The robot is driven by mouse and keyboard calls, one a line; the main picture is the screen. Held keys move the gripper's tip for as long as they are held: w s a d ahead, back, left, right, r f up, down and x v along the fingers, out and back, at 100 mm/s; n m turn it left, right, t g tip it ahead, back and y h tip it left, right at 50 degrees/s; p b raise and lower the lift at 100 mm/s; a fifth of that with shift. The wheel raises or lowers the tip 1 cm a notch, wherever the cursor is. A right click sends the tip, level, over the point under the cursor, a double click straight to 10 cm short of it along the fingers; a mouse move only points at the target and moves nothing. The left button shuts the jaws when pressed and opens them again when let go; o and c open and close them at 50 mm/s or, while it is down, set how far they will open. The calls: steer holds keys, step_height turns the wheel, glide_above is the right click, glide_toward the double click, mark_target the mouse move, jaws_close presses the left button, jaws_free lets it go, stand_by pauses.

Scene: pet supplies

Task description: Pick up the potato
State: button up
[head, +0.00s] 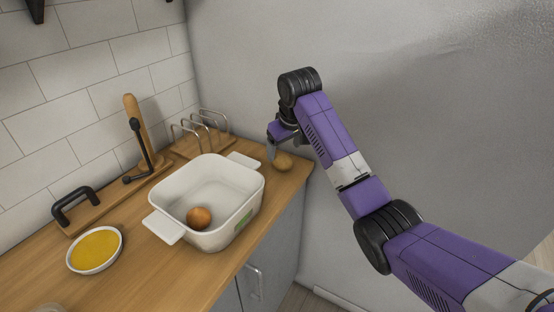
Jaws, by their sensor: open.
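The potato (283,162) is a small brown oval thing. It lies on the wooden counter at its far right corner, close to the wall. My gripper (272,150) points down at the potato's left side, just beside or over it. The fingers are small in the head view and partly hidden by my wrist. I cannot tell whether a finger touches the potato. The gripper is open.
A white casserole dish (237,218) with a round brown item (199,218) inside stands left of the potato. A wire rack (203,140) is behind. A yellow-filled bowl (95,250) and a wooden board with a black handle (75,206) are at left.

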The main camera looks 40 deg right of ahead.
mark_target(282, 157)
steer(key=x, duration=0.7)
steer(key=shift+d+p, duration=0.15)
steer(key=shift+p, duration=0.25)
steer(key=shift+r, duration=0.1)
steer(key=c, duration=1.6)
steer(key=shift+r, duration=0.1)
